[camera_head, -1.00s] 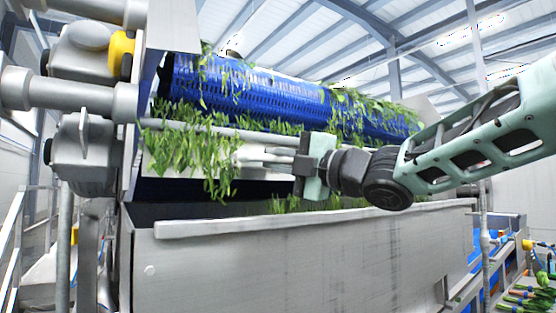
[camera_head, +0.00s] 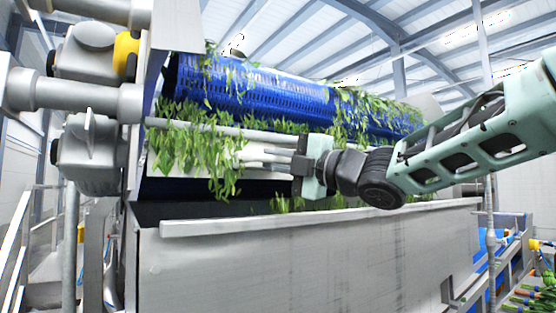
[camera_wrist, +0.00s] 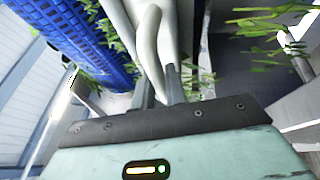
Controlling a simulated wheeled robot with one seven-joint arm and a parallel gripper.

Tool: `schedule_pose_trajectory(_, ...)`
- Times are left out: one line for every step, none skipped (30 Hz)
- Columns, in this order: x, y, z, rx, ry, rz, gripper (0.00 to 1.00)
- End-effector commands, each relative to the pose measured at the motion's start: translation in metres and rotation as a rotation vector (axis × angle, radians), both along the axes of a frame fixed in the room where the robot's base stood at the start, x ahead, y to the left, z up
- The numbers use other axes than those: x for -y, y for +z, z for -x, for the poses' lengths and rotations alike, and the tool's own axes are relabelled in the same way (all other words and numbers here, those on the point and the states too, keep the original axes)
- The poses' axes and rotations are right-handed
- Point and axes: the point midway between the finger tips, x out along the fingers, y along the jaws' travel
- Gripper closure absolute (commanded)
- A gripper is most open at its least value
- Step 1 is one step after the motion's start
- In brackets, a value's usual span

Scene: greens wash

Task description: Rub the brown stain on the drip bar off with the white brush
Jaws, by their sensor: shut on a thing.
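My gripper (camera_head: 297,165) is at the middle of the machine, in front of the pale bars under the blue drum, with its fingers pointing left. In the wrist view the fingers (camera_wrist: 160,88) are close together on a slim, curved white handle (camera_wrist: 151,42), which I take to be the white brush. The brush's bristles cannot be made out. A pale bar, probably the drip bar (camera_wrist: 175,38), runs just beside the handle in the wrist view; whether the brush touches it I cannot tell. Leaves cover part of this area in the head view. I see no brown stain in either view.
The blue perforated drum (camera_head: 255,95), draped with leaves, lies above the gripper. Hanging greens (camera_head: 205,150) are to its left. A grey metal trough wall (camera_head: 320,255) stands below. Grey motor housings (camera_head: 92,155) are at the left.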

Motion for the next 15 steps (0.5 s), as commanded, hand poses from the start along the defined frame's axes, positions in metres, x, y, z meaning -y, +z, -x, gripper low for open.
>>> schedule_pose_trajectory(0.000, 0.000, 0.000, 0.001, 0.000, -0.001, 1.00)
schedule_pose_trajectory(0.001, 0.000, 0.000, 0.000, -0.001, 0.000, 1.00)
schedule_pose_trajectory(0.001, 0.000, -0.001, 0.000, -0.001, 0.000, 1.00)
schedule_pose_trajectory(0.002, 0.000, -0.001, 0.000, -0.001, 0.000, 1.00)
schedule_pose_trajectory(0.004, 0.000, -0.002, 0.001, -0.001, 0.000, 1.00)
schedule_pose_trajectory(0.006, 0.000, -0.003, 0.001, -0.002, 0.000, 1.00)
schedule_pose_trajectory(0.007, 0.000, -0.004, 0.001, -0.002, 0.002, 1.00)
schedule_pose_trajectory(0.009, 0.000, -0.006, 0.001, -0.002, 0.002, 1.00)
schedule_pose_trajectory(0.012, 0.000, -0.007, 0.000, -0.003, 0.001, 1.00)
schedule_pose_trajectory(0.015, 0.000, -0.009, 0.000, -0.003, 0.000, 1.00)
schedule_pose_trajectory(0.017, 0.000, -0.010, 0.000, -0.003, -0.001, 1.00)
schedule_pose_trajectory(0.020, 0.000, -0.012, 0.000, -0.003, 0.001, 1.00)
schedule_pose_trajectory(0.022, 0.000, -0.013, 0.000, -0.003, 0.001, 1.00)
schedule_pose_trajectory(0.024, 0.000, -0.014, 0.000, -0.003, 0.001, 1.00)
schedule_pose_trajectory(0.026, 0.000, -0.015, 0.000, -0.002, 0.001, 1.00)
